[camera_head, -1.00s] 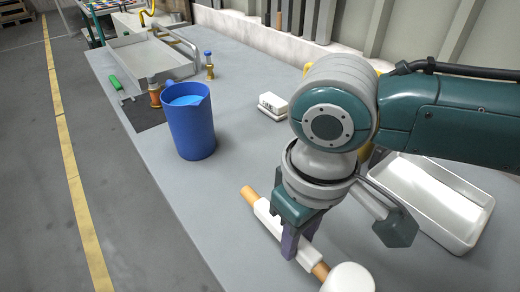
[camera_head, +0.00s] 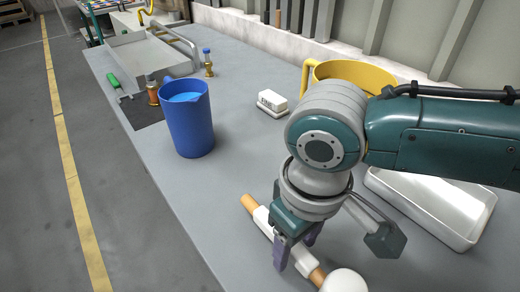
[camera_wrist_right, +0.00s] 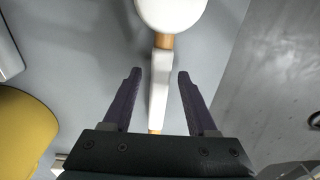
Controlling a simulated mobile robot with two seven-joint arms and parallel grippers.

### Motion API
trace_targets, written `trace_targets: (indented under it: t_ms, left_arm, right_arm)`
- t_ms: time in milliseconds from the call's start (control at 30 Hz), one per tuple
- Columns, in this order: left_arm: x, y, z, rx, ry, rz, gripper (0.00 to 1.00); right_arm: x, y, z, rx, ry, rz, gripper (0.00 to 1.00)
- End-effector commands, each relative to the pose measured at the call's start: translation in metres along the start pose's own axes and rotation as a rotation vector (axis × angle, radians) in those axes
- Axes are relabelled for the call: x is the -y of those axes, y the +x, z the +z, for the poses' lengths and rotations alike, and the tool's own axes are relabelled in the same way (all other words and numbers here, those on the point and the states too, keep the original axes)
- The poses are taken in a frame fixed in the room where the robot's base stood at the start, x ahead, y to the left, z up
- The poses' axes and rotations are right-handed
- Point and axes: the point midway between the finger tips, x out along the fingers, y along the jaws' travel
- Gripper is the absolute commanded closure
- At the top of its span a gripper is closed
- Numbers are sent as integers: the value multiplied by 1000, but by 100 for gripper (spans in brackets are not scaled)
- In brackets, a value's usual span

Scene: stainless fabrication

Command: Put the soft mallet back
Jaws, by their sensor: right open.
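The soft mallet (camera_head: 266,222) has a wooden handle with a white sleeve and a rounded white head. It lies on the grey bench at the lower middle of the head view, its head near the bottom edge. My right gripper (camera_head: 294,255) is over the handle, fingers pointing down. In the right wrist view, the mallet's white sleeve (camera_wrist_right: 158,90) runs between the two spread fingers of my right gripper (camera_wrist_right: 158,76), with a gap on each side. The mallet head (camera_wrist_right: 170,12) is beyond the fingertips. My left gripper is not in view.
A white tray (camera_head: 425,205) lies right of my arm, partly hidden. A yellow container (camera_head: 350,72) stands behind it. A blue jug (camera_head: 190,130), a small white box (camera_head: 272,103) and a metal tray (camera_head: 150,58) are farther back. Bench between jug and mallet is clear.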

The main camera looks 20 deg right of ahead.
Motion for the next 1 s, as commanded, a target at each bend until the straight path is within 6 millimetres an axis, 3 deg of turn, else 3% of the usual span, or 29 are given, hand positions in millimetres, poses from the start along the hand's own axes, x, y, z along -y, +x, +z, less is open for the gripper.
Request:
trace_targets:
  t_ms: [233, 500, 700, 1000]
  left_arm:
    - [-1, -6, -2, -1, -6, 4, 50]
    - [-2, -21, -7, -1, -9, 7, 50]
    - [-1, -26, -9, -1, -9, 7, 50]
    - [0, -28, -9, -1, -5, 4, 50]
  right_arm:
    - [0, -15, 0, -1, 0, 0, 42]
    - [0, -75, -1, -4, -2, -1, 42]
    - [0, -110, -1, -3, 1, -1, 42]
    - [5, -122, 1, -7, -9, -14, 42]
